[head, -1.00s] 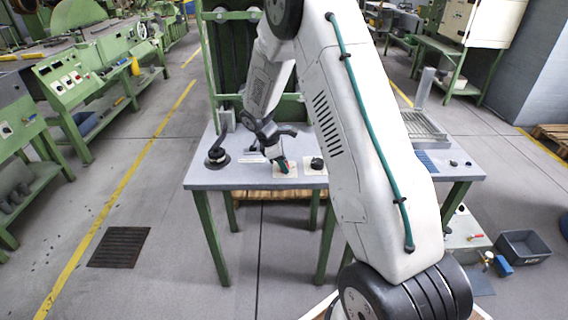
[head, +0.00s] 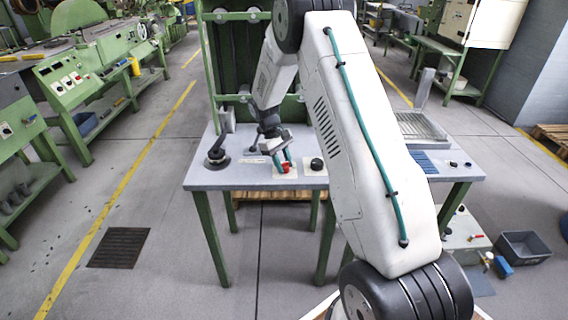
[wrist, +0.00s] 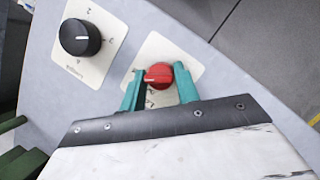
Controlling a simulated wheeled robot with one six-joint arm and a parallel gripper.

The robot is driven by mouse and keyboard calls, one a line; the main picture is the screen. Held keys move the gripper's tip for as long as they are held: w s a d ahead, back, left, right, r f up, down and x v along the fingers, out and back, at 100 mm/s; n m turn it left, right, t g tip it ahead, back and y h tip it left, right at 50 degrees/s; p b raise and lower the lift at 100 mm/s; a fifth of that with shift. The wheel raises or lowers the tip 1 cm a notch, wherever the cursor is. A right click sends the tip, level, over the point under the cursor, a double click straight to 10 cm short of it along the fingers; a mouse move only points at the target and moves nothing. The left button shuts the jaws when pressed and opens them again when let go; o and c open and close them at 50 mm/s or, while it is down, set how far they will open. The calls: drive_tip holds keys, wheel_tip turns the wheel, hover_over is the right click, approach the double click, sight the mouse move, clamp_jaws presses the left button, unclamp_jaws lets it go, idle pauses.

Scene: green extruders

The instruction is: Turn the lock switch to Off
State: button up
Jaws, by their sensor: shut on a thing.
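A red rotary knob (wrist: 158,75) sits on a square cream plate (wrist: 153,50) on the table. It also shows in the head view (head: 286,169). My gripper (wrist: 158,80) is shut on this knob, with one teal finger on each side of it. In the head view my gripper (head: 282,163) reaches down to the table's front part. The knob's pale pointer mark lies roughly sideways in the wrist view. The plate's lettering is too small to read and partly hidden by my fingers.
A black rotary knob (wrist: 80,38) on its own cream plate stands beside the red one, also seen in the head view (head: 317,164). A black handled device (head: 217,155) is at the left of the grey table (head: 232,178). A metal tray (head: 420,126) stands right.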

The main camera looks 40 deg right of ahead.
drive_tip(key=shift+s+a+f+m, duration=0.1)
drive_tip(key=shift+a+m, duration=0.05)
drive_tip(key=shift+m, duration=0.35)
drive_tip(key=o, duration=0.9)
drive_tip(key=shift+o, duration=0.2)
drive_tip(key=shift+r, duration=0.2)
drive_tip(key=d+v, duration=0.1)
drive_tip(key=v, duration=0.6)
drive_tip(key=shift+a+r, duration=0.25)
drive_tip(key=shift+a, duration=0.15)
